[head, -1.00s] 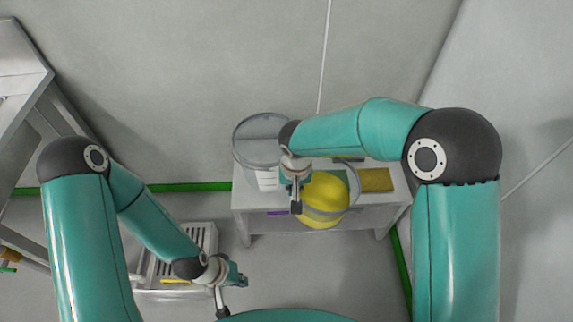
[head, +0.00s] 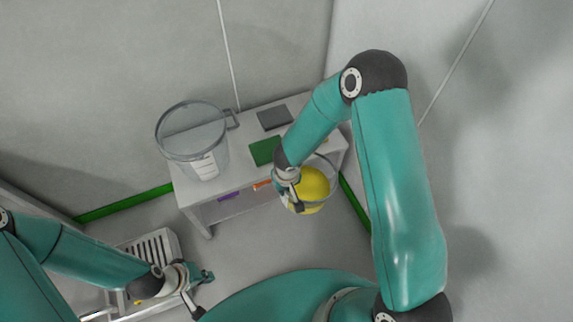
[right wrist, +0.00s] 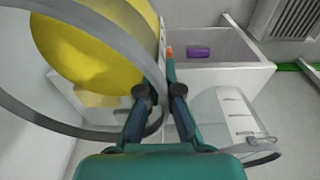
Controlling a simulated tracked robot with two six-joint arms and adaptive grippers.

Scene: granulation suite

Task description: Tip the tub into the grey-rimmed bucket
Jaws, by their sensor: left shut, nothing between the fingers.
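The tub (head: 311,184) is clear-walled with a yellow mass inside and hangs in front of the bench's right end. My right gripper (head: 296,203) is shut on its rim; the right wrist view shows the fingers (right wrist: 160,95) at the grey ring around the yellow mass (right wrist: 90,45). The grey-rimmed bucket (head: 181,156) is clear, has a white label and a side handle, and stands upright on the bench's left end. It also shows in the right wrist view (right wrist: 215,115). The tub is apart from it, to its right. My left gripper (head: 198,293) is shut and empty at lower left.
The pale bench (head: 232,150) carries a green pad (head: 266,151) and a dark grey pad (head: 275,117). A purple item (head: 228,196) and an orange item (head: 262,184) show at its front. A slatted grey crate (head: 160,246) stands on the floor at left. Walls close off the back.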

